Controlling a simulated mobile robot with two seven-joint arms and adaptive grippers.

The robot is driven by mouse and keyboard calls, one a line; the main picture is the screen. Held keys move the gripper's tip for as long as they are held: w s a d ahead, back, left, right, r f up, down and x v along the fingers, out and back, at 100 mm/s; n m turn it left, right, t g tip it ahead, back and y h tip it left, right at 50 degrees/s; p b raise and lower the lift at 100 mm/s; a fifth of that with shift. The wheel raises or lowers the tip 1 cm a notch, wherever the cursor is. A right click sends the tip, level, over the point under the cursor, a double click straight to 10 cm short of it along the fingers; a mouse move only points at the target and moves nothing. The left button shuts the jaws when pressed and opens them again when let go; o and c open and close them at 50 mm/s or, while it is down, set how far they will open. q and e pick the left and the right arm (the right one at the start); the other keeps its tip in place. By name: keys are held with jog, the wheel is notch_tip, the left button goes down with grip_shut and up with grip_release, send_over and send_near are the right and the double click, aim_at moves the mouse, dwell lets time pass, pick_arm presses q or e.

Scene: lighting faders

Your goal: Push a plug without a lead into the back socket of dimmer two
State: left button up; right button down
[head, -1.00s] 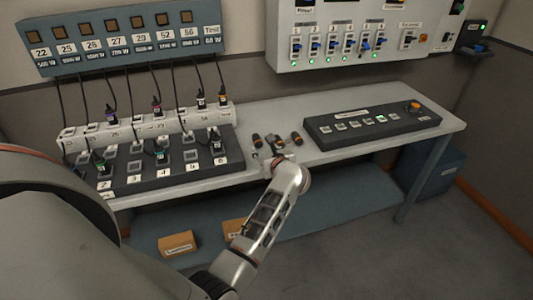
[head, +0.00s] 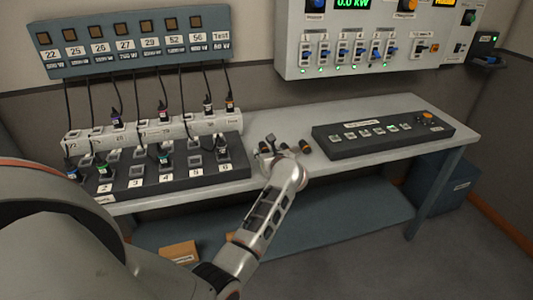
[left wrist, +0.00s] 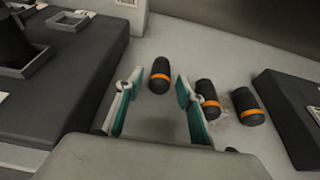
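Three black plugs with orange bands and no leads lie on the bench: left (head: 270,138), middle (head: 290,151) and right (head: 304,147). In the left wrist view, one plug (left wrist: 160,75) appears between and beyond my fingertips, another (left wrist: 208,100) beside the right finger, and a third (left wrist: 247,106) farther right. My left gripper (left wrist: 158,82) is open and empty; the head view shows it (head: 272,156) near the plugs. The dimmer pack (head: 150,185) stands left of it. Dimmer two's back socket (head: 113,155) looks empty; a green-marked plug (head: 104,171) sits in front. My right gripper is not in view.
A white socket strip (head: 150,128) with leaded plugs stands behind the dimmer pack; leads hang from a blue wall panel (head: 135,42). A black fader desk (head: 380,136) is right of the plugs. Bare bench (head: 270,122) lies behind them.

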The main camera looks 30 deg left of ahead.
aim_at(266, 149)
pick_arm(q)
grip_shut()
jog(key=shift+r+p, duration=1.8)
jog(key=shift+r, duration=0.7)
